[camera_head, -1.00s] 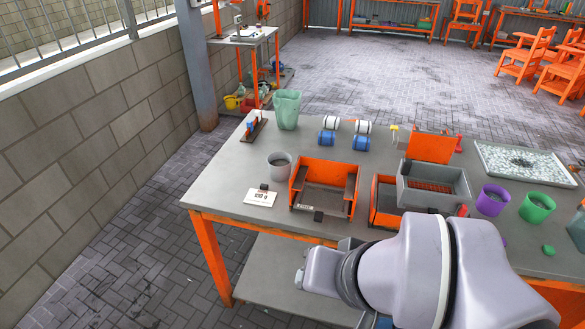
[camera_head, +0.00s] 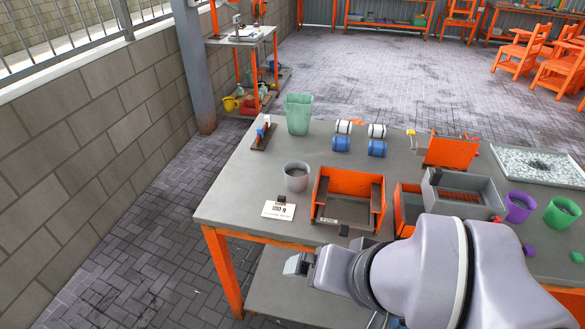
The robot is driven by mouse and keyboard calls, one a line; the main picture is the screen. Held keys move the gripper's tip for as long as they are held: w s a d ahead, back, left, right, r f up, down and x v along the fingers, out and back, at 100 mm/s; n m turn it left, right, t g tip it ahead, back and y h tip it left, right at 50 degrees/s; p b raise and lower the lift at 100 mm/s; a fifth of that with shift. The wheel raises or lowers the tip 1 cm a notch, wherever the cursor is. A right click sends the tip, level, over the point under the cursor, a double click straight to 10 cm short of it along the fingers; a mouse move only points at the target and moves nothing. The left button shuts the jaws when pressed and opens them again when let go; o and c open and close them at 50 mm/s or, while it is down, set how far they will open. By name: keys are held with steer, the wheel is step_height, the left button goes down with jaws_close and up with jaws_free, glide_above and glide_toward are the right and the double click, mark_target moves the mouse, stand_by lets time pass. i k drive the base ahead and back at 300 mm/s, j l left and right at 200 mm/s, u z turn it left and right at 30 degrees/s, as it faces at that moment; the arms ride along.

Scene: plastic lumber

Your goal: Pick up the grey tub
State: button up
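The grey tub (camera_head: 297,178) is a small round open-topped vessel, upright on the left part of the grey workbench (camera_head: 232,190). It stands behind a white card (camera_head: 278,210) and left of an open orange box (camera_head: 344,197), apart from both. My arm reaches in from the lower right, its visible end in front of the bench's near edge and below the tub in the picture. Nothing covers the tub.
A green vase (camera_head: 298,115) and a small rack (camera_head: 263,133) stand behind the tub. White and blue rollers (camera_head: 341,144) lie to its right. A grey box (camera_head: 462,192), a purple tub (camera_head: 519,207) and a green tub (camera_head: 562,213) are farther right. The bench's left side is clear.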

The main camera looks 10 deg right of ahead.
mark_target(296, 173)
steer(key=i+j+z, duration=0.25)
steer(key=j, duration=0.5)
steer(key=i+j+z, duration=0.25)
steer(key=j, duration=0.5)
steer(key=i+j+z, duration=0.1)
steer(key=j+z, duration=0.15)
steer(key=j, duration=0.55)
steer(key=i+j+z, duration=0.1)
steer(key=j+z, duration=0.15)
steer(key=j, duration=0.6)
steer(key=i+j+z, duration=0.5)
steer(key=j, duration=0.3)
steer(key=i, duration=0.1)
